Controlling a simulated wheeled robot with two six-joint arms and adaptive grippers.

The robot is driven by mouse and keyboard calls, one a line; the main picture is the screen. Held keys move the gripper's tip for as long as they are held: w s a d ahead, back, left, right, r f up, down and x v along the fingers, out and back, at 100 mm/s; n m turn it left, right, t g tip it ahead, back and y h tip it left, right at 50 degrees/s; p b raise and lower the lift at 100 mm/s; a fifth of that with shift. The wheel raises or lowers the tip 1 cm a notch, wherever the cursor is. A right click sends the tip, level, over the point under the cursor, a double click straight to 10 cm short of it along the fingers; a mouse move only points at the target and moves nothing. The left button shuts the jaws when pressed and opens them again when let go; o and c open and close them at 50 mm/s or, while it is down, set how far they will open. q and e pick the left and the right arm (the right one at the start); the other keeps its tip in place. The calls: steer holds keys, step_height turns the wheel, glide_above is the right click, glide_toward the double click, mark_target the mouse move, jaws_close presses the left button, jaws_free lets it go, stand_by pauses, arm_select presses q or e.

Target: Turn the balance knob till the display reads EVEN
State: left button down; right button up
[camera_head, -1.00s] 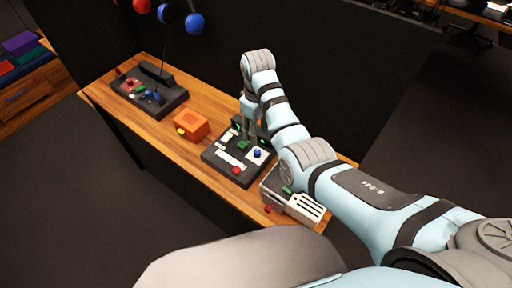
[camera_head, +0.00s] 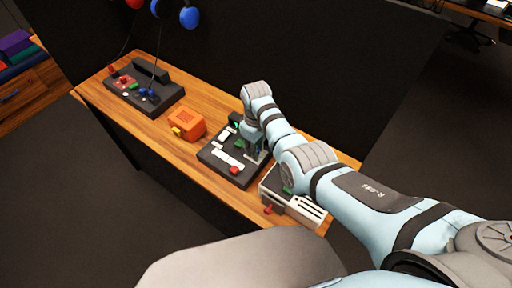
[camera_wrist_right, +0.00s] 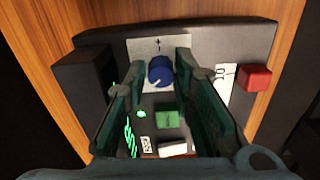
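The balance knob (camera_wrist_right: 160,70) is blue with a pale pointer line and sits on a white plate with a plus mark in the right wrist view. In the head view my right gripper hides it. My right gripper (camera_head: 260,152) is over the dark panel (camera_head: 213,160), pointing down. In the wrist view its fingers (camera_wrist_right: 161,66) are open, one on each side of the knob with gaps showing; I cannot tell how far down they reach. The display (camera_wrist_right: 84,78) seems to be the dark box with green glow, partly behind a finger; its reading is not legible. My left gripper is not in view.
On the panel are a red button (camera_wrist_right: 255,78), a green button (camera_wrist_right: 167,118) and white parts. An orange box (camera_head: 187,122) and another dark panel (camera_head: 160,97) stand to the left. A pale grey box (camera_head: 296,204) stands close on the right. Bare wood lies along the table's front.

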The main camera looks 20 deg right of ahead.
jaws_close()
steer(key=shift+r+m, duration=0.1)
steer(key=shift+m, duration=0.2)
steer(key=shift+m+p, duration=0.7)
steer(key=shift+m, duration=0.5)
steer(key=shift+m+p, duration=0.4)
steer(key=shift+m, duration=1.6)
steer(key=o, duration=0.6)
jaws_free()
